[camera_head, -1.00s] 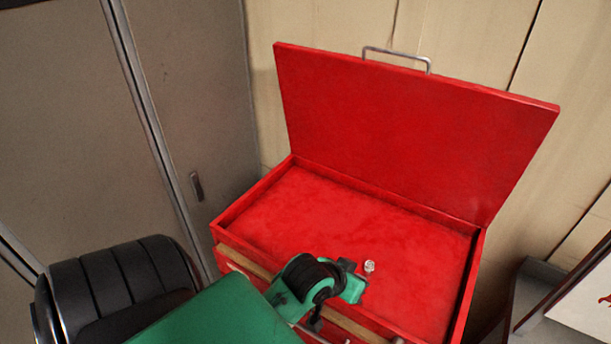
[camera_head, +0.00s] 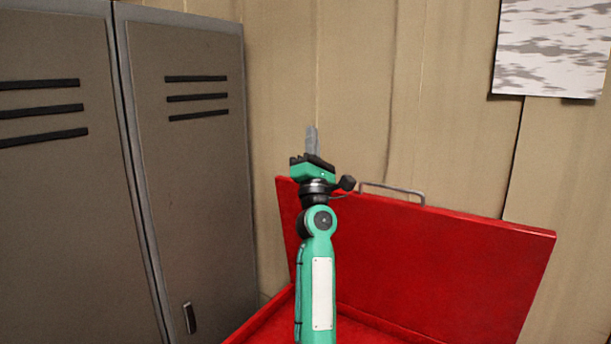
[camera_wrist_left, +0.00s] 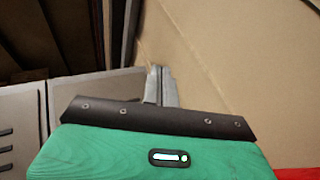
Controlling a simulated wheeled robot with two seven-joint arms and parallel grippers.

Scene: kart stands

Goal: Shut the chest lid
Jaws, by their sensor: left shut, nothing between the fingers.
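The red chest (camera_head: 262,322) stands against the wall with its lid (camera_head: 440,262) raised and open. A metal handle (camera_head: 392,190) is on the lid's top edge. My left gripper (camera_head: 312,140) points upward in front of the wall, its fingertips above the lid's top edge and left of the handle. Its fingers are together and empty. In the left wrist view the shut fingers (camera_wrist_left: 160,84) show against the wall, and a bit of red shows at the lower right corner. My arm hides part of the lid and the chest's inside. My right gripper is in neither view.
Grey lockers (camera_head: 190,150) with dark vents stand to the left of the chest. A beige panelled wall (camera_head: 360,80) is behind it, with a grey and white poster (camera_head: 552,45) at the upper right.

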